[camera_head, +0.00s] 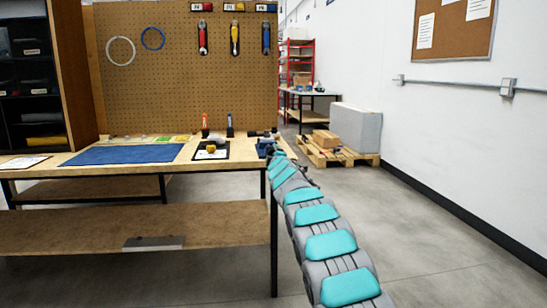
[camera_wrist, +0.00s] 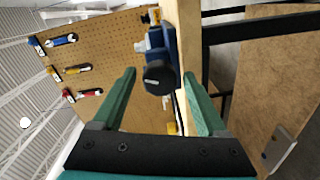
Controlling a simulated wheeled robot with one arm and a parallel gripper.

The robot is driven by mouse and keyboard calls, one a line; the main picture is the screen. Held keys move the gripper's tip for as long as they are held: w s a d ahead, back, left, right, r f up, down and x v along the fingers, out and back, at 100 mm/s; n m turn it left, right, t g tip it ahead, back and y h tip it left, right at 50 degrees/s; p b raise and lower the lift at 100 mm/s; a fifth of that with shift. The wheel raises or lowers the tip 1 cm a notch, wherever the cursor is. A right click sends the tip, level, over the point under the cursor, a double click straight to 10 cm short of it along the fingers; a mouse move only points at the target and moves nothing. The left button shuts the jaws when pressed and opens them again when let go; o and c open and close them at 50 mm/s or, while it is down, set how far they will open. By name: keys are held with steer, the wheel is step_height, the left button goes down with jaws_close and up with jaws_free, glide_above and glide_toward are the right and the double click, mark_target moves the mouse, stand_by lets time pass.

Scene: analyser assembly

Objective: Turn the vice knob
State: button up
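The vice (camera_wrist: 168,42) is blue and is fixed at the edge of the wooden workbench. Its round black knob (camera_wrist: 158,78) faces the wrist camera, with a light mark across its face. My gripper (camera_wrist: 159,74) is open, with one green finger on each side of the knob in the picture. Gaps show between the knob and both fingers; I cannot tell how deep it sits between them. In the head view the vice (camera_head: 265,147) is small at the bench's right end, partly hidden by my arm, and the knob cannot be made out.
The workbench (camera_head: 60,163) carries a blue mat (camera_head: 125,154) and a dark tray (camera_head: 222,155) with small items. A pegboard (camera_head: 180,75) with hanging tools stands behind. A pallet with boxes (camera_head: 325,140) is at the back right.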

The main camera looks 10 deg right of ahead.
steer(key=shift+o, duration=0.2)
steer(key=shift+a, duration=0.1)
steer(key=s+b, duration=0.6)
steer(key=s, duration=0.1)
steer(key=shift+s, duration=0.4)
steer(key=shift+r, duration=0.1)
